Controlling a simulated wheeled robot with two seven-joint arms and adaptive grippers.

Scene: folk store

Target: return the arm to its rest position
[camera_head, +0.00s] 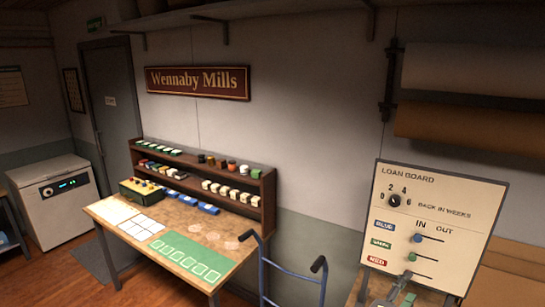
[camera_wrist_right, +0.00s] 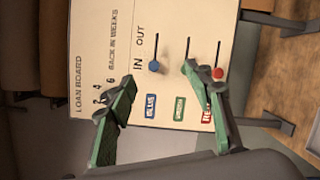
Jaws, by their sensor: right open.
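My right gripper (camera_head: 403,288) shows at the bottom of the head view, in front of the lower part of the loan board (camera_head: 473,213). In the right wrist view its green-padded fingers (camera_wrist_right: 160,78) are spread apart with nothing held between them. The loan board (camera_wrist_right: 88,70) stands beyond the fingers, turned sideways in that view. A blue slider knob (camera_wrist_right: 154,66) shows between the fingers and a red knob (camera_wrist_right: 218,73) beside the right finger. The green knob (camera_head: 412,257) shows in the head view. My left gripper is not in view.
A wooden table (camera_head: 206,229) with a shelf rack (camera_head: 269,190) stands at the middle left. A blue hand truck (camera_head: 290,273) stands between the table and the board. Brown and pale rolls (camera_head: 465,127) hang on the wall above the board. Open wall (camera_head: 320,160) lies between.

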